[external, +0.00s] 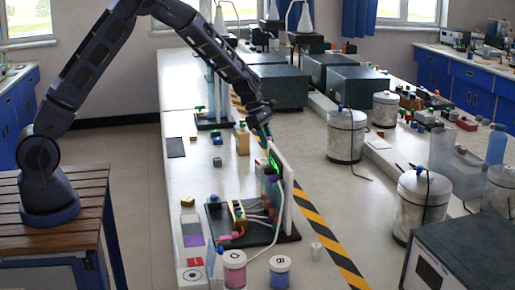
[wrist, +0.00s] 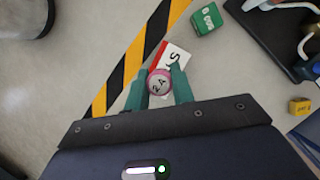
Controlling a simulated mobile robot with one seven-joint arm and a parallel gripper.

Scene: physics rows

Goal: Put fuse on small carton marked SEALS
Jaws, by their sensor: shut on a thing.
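The fuse (wrist: 159,83), a round pinkish-white piece with "2A" on its face, sits between the two teal fingers of my gripper (wrist: 159,88) in the wrist view. My gripper is shut on it. Just beyond and partly behind it lies a small white carton (wrist: 177,55) with a red edge and partly covered black lettering; I cannot read the whole word. I cannot tell the height of the fuse above it. In the external view my gripper (external: 266,131) points down over the bench beside the upright panel; the fuse and this carton cannot be made out there.
A green box (wrist: 206,19) lies close to the carton, and a yellow block (wrist: 299,106) lies at the right. Black-and-yellow tape (wrist: 128,55) runs left of the carton. In the external view an upright panel (external: 287,185) and two lidded jars (external: 235,270) (external: 280,272) stand nearer the camera.

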